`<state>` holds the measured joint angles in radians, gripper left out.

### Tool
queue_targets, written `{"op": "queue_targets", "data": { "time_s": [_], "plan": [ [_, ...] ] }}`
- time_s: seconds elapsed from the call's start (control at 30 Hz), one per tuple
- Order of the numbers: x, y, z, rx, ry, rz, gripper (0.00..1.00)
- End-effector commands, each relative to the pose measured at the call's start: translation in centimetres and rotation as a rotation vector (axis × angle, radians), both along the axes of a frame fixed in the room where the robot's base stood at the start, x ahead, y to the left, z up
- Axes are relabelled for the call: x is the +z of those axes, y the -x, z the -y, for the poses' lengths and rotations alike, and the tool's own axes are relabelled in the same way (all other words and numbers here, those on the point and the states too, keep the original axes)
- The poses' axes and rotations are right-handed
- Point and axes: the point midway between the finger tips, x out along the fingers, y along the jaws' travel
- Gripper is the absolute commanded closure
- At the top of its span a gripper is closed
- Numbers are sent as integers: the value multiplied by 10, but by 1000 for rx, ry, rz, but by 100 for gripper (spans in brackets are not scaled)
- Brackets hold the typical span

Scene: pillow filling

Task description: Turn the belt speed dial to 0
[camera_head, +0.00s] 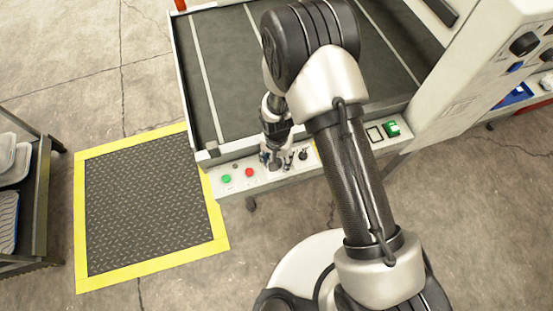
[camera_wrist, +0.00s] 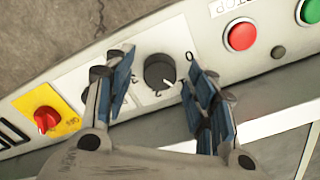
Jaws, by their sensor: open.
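The belt speed dial (camera_wrist: 158,71) is a round black knob with a white pointer mark, on the light control panel in the wrist view. The mark points to the lower right of that picture. My gripper (camera_wrist: 162,75) is open, with one blue-padded finger on each side of the dial. A gap shows between the dial and both fingers. In the head view my gripper (camera_head: 279,157) is at the front panel of the belt machine and hides the dial.
A red button (camera_wrist: 241,35) and a green button (camera_wrist: 309,11) sit right of the fingers in the wrist view. A red switch on a yellow plate (camera_wrist: 66,124) is at left. The conveyor belt (camera_head: 218,50) lies behind the panel. A yellow-edged floor mat (camera_head: 150,205) is left.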

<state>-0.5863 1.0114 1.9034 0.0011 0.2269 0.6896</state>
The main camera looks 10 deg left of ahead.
Motion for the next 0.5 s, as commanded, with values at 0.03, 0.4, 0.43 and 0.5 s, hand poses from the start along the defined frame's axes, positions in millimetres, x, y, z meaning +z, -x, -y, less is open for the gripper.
{"op": "queue_targets", "data": {
  "time_s": [0.03, 0.4, 0.43, 0.5],
  "plan": [
    [0, 0, 0, 0, 0, 0, 49],
    [0, 0, 0, 0, 0, 0, 64],
    [0, 0, 0, 0, 0, 0, 66],
    [0, 0, 0, 0, 0, 0, 71]
  ]
}}
